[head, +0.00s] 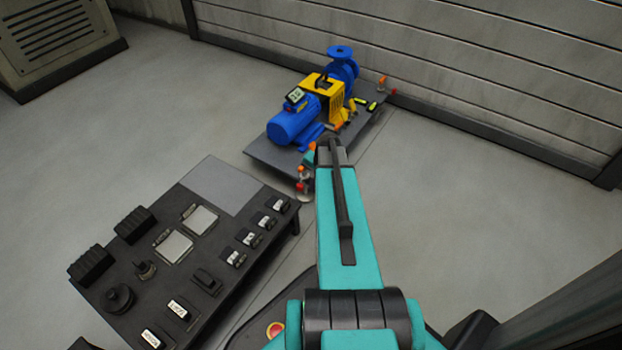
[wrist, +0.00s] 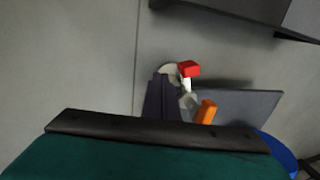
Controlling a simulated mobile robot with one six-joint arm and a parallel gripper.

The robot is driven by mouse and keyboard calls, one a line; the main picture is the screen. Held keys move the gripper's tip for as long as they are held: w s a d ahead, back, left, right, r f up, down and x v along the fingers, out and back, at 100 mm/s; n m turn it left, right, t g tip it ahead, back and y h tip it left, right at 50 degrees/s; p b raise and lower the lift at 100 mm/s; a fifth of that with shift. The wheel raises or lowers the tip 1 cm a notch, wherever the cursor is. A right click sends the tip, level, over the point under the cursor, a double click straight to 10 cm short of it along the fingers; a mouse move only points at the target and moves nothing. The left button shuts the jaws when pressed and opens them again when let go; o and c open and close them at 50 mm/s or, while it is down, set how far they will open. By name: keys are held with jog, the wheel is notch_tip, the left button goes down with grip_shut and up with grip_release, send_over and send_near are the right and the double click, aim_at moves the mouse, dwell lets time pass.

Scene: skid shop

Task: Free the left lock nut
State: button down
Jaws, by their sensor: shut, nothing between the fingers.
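The near end of the pump skid's dark base plate (head: 262,156) has a red-topped fitting with pale metal parts (head: 301,184). The wrist view shows its red cap (wrist: 189,69), a grey metal piece (wrist: 188,99) below it and an orange part (wrist: 206,112) beside it. I cannot tell which small metal piece is the left lock nut. My gripper (wrist: 164,92) is shut and empty, its dark fingers just left of the metal piece. I cannot tell if they touch it. In the head view my arm hides the fingertips.
The skid carries a blue motor (head: 293,123), a yellow guard (head: 340,99) and a blue pump (head: 342,68). A dark bench (head: 150,297) with tools and labelled blocks stands at the lower left. A panelled wall (head: 450,70) runs behind. Floor to the right is clear.

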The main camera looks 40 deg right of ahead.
jog(key=shift+s+d, duration=0.2)
jog(key=shift+s, duration=0.1)
jog(key=shift+r, duration=0.1)
jog(key=w+p+v, duration=0.1)
jog(key=p+v, duration=0.5)
jog(key=shift+a+r, duration=0.15)
jog(key=shift+r, duration=0.35)
dwell(0.4)
jog(key=shift+w, duration=0.15)
